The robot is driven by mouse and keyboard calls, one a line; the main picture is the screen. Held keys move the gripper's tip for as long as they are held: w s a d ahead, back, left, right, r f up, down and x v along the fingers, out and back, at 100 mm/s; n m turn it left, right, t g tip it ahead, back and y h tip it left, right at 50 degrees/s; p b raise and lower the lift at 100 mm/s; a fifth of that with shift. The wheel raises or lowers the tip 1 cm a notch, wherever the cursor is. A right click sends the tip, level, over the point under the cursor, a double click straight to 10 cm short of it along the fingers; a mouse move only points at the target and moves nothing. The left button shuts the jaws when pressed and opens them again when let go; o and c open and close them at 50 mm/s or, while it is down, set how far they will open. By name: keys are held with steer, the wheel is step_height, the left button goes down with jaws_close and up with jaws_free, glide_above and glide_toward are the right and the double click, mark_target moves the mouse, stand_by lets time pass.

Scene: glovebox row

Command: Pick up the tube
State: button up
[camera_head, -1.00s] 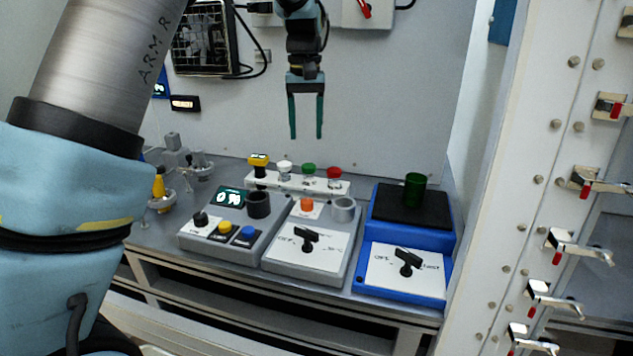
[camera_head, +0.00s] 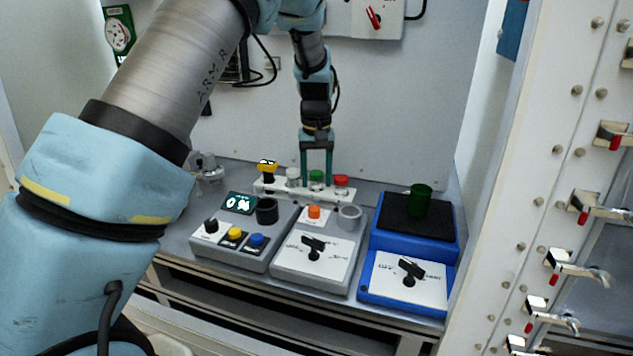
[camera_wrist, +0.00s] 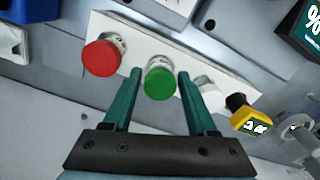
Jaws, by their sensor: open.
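Several capped tubes stand in a white rack (camera_head: 290,191) at the back of the bench: a white-capped tube (camera_head: 292,176), a green-capped tube (camera_head: 316,176) and a red-capped tube (camera_head: 341,181). My gripper (camera_head: 316,166) points down over the rack at the green cap, its two teal fingers apart. In the wrist view the green cap (camera_wrist: 160,83) lies between the fingertips, with a gap on both sides. The red cap (camera_wrist: 101,58) is outside one finger and the white cap (camera_wrist: 208,95) is just outside the other. The tube bodies are mostly hidden.
A yellow-topped black item (camera_head: 267,168) stands at the rack's left end. In front are a grey device with buttons (camera_head: 236,238), a grey device with a knob (camera_head: 316,262), and a blue device (camera_head: 382,240) bearing a green cup (camera_head: 419,200). A wall stands close behind.

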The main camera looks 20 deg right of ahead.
jaws_close()
stand_by(0.4)
